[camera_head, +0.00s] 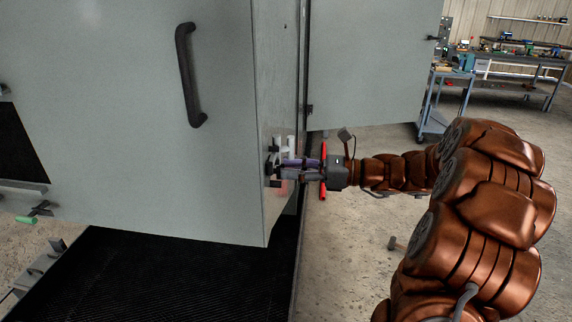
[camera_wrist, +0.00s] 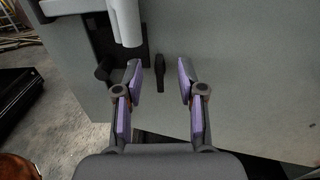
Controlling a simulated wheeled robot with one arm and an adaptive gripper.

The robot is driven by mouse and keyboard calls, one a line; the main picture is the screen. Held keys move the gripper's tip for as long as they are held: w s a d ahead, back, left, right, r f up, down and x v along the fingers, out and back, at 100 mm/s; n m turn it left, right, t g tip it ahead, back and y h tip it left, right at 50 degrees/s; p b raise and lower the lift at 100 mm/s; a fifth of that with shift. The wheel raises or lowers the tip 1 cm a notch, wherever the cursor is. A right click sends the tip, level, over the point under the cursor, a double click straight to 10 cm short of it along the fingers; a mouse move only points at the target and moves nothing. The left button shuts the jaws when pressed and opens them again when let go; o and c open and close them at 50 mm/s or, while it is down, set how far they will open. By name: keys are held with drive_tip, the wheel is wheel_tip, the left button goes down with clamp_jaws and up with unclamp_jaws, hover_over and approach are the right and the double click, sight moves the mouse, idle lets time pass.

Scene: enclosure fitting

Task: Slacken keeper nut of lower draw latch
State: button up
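The lower draw latch is on the side face of the grey enclosure (camera_head: 200,190). In the head view its light-coloured parts (camera_head: 278,144) show just above my fingers; the rest is partly hidden. The wrist view shows a white rounded handle (camera_wrist: 125,22) and a dark latch plate (camera_wrist: 103,45) on the grey face. A small dark upright piece (camera_wrist: 160,74), perhaps the keeper nut, lies between my fingertips in the picture, with gaps on both sides. My gripper (camera_wrist: 159,80) is open, with purple pads; it also shows at the panel in the head view (camera_head: 284,168).
An open grey door panel (camera_head: 370,65) stands behind my arm. A dark door handle (camera_head: 188,75) and a green-gripped lever (camera_head: 27,219) are at left. A black ribbed mat (camera_head: 180,285) lies below the enclosure. A red bar (camera_head: 323,190) is by my wrist. Workbenches stand far right.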

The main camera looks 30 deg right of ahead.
drive_tip(key=shift+x, duration=0.8)
clamp_jaws()
